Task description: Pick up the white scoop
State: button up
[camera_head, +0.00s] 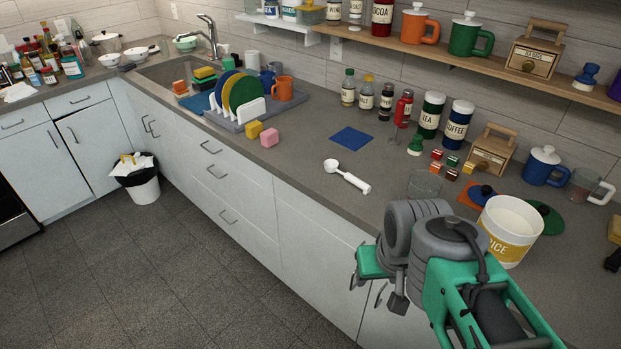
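The white scoop (350,179) lies on the grey counter near its front edge, in the middle of the view. Its round bowl is at the upper left and its handle points to the lower right. My gripper (368,283) is at the lower right, in front of the counter edge and below the scoop in the picture. It is apart from the scoop. Its fingers are small and partly hidden by my wrist, so I cannot tell whether they are open or shut.
A blue square mat (351,138) lies behind the scoop. A clear glass (424,185) and a white rice canister (509,231) stand to the right. Yellow (254,130) and pink (269,137) blocks lie left. The counter around the scoop is clear.

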aim_at(331, 166)
jog(key=k, duration=0.6)
jog(key=u, duration=0.7)
jog(key=i, duration=1.4)
jog(key=u, duration=0.75)
